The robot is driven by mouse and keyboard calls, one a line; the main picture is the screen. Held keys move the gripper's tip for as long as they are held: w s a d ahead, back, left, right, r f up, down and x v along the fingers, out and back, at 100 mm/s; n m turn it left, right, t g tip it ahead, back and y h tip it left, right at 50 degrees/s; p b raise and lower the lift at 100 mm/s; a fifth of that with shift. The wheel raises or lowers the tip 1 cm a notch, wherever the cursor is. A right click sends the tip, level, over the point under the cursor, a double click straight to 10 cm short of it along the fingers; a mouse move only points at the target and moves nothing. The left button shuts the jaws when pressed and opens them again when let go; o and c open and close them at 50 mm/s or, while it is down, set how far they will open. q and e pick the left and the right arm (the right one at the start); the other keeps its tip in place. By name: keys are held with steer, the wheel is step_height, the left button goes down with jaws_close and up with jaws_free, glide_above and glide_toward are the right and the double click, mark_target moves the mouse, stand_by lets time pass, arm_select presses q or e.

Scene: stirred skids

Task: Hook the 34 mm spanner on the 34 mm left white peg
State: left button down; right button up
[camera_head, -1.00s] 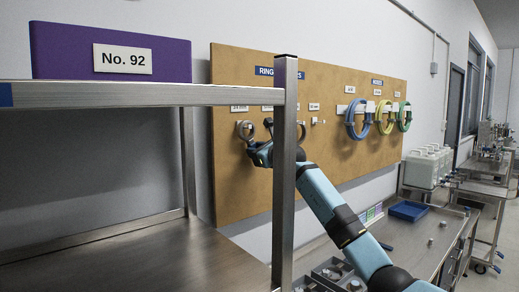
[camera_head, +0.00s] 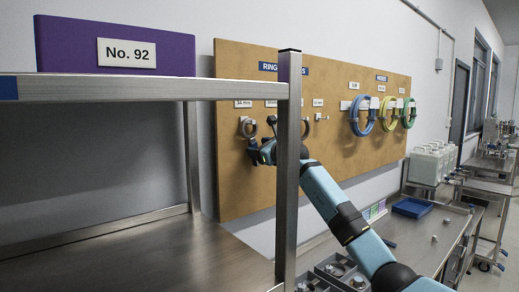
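A brown pegboard (camera_head: 240,190) on the wall carries the pegs and their white labels. The leftmost label (camera_head: 243,103) appears to read 34 mm. Below it a grey metal ring (camera_head: 248,127), apparently a spanner's ring end, shows at the left peg. I cannot tell whether it is around the peg or in front of it. My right gripper (camera_head: 253,151) is just below this ring, close to the board. Its fingers are dark and small, so whether they grip the spanner's shank is unclear. The shank is not distinguishable. My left gripper is out of view.
A second ring (camera_head: 271,122) is just right of the first, near my gripper. A steel shelf post (camera_head: 289,180) stands before my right arm. Blue (camera_head: 363,117), yellow (camera_head: 388,114) and green (camera_head: 409,113) hoses hang farther right. A purple box (camera_head: 70,45) sits on the shelf.

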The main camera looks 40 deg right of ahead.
steer(key=s+d+b, duration=0.1)
steer(key=s+b, duration=0.2)
steer(key=s, duration=1)
steer(key=shift+s, duration=0.4)
steer(key=shift+f, duration=0.1)
